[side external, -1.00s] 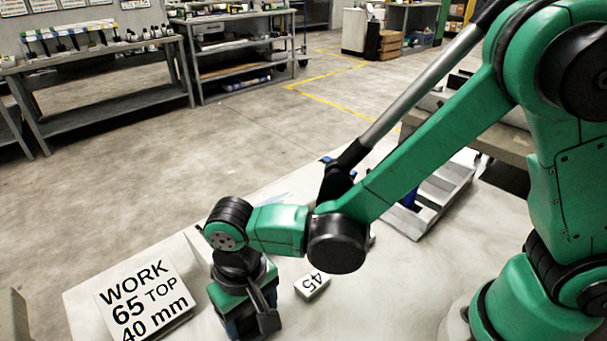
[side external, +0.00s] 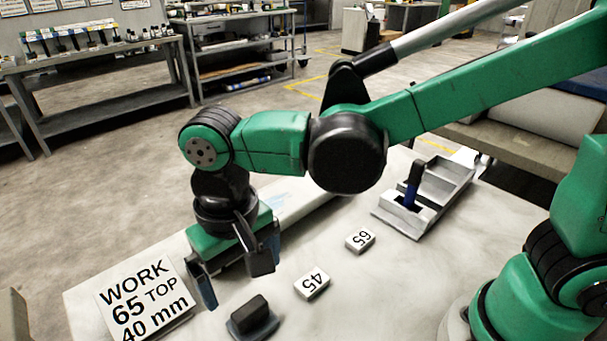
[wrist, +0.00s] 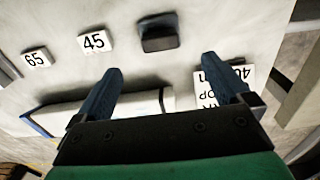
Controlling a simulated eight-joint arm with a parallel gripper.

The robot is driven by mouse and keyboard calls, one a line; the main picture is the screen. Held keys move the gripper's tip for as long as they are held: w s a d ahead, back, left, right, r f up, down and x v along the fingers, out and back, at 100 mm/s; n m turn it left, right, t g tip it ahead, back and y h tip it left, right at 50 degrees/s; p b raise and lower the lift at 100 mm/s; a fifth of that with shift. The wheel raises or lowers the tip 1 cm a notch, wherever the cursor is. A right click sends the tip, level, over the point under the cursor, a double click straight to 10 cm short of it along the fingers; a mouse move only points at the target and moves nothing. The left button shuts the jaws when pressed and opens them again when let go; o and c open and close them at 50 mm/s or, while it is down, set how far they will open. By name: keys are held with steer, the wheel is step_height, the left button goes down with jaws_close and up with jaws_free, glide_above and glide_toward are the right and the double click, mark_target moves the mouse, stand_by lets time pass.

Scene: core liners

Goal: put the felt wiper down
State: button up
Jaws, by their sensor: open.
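The felt wiper (side external: 251,317), a dark block with a raised grip on a wider base, rests on the pale table near its front edge. It also shows in the wrist view (wrist: 158,33), beyond and between my fingertips. My gripper (side external: 238,281) is open and empty, above and behind the wiper in the side view, apart from it. In the wrist view my two blue fingers (wrist: 161,64) are spread wide with nothing between them.
White blocks marked 45 (side external: 312,284) and 65 (side external: 360,239) lie right of the wiper. A sign reading WORK 65 TOP 40 mm (side external: 147,298) lies left. A grey metal tray (side external: 441,200) holding a blue-handled tool (side external: 414,184) stands behind. Bare table surrounds the wiper.

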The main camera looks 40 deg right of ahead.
steer(key=d+r+t, duration=0.3)
steer(key=d+t, duration=0.4)
steer(key=d, duration=1.3)
steer(key=shift+w, duration=0.25)
steer(key=c, duration=0.5)
